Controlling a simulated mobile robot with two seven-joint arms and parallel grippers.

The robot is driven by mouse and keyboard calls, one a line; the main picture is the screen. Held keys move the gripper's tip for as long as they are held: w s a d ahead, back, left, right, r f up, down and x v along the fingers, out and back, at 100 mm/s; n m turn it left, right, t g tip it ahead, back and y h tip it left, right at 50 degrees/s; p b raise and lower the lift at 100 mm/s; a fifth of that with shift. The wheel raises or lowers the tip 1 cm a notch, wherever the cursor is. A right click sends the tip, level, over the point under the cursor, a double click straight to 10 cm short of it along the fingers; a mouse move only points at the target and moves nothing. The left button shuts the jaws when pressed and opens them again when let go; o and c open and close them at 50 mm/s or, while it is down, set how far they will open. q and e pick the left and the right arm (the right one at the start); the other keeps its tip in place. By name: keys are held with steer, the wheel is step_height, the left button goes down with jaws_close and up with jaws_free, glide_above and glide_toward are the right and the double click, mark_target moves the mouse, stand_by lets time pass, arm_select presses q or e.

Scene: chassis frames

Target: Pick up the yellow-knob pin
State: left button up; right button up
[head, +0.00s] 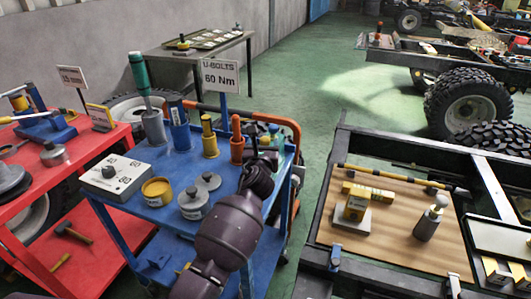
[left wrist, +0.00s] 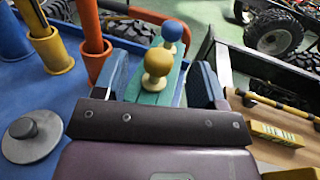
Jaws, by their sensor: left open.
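The yellow-knob pin (left wrist: 157,68) stands upright on a teal block in the left wrist view, with a round pale-yellow knob on top. The teal block (left wrist: 150,96) also carries a blue-knob pin (left wrist: 172,33) just behind it. My left gripper (left wrist: 160,82) is open, one blue finger on each side of the block, with the yellow knob between them in the picture. Whether the fingers touch anything cannot be told. In the head view my left gripper (head: 265,152) is over the right edge of the blue cart, partly hiding the block and pins. My right gripper is not in view.
The blue cart (head: 180,168) holds an orange holder (head: 237,150), a yellow holder (head: 210,146), grey weights and a grey box close to my arm. An orange rail (head: 297,140) runs along its side. A wooden board (head: 390,225) with tools lies right.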

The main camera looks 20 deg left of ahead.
mark_target(265, 136)
arm_select(q)
steer(key=shift+w, duration=0.35)
steer(key=x, duration=0.1)
steer(key=b+x, duration=0.1)
steer(key=x, duration=0.1)
steer(key=shift+w+a+f+b, duration=0.1)
steer(key=shift+w+f+b, duration=0.2)
steer(key=shift+f, duration=0.1)
steer(key=shift+w+a+r, duration=0.15)
steer(key=shift+w+r, duration=0.05)
steer(key=shift+w, duration=0.55)
steer(key=shift+r, duration=0.1)
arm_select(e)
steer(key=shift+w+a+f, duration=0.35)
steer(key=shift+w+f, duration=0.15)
arm_select(q)
steer(key=shift+c, duration=0.3)
steer(key=c, duration=1)
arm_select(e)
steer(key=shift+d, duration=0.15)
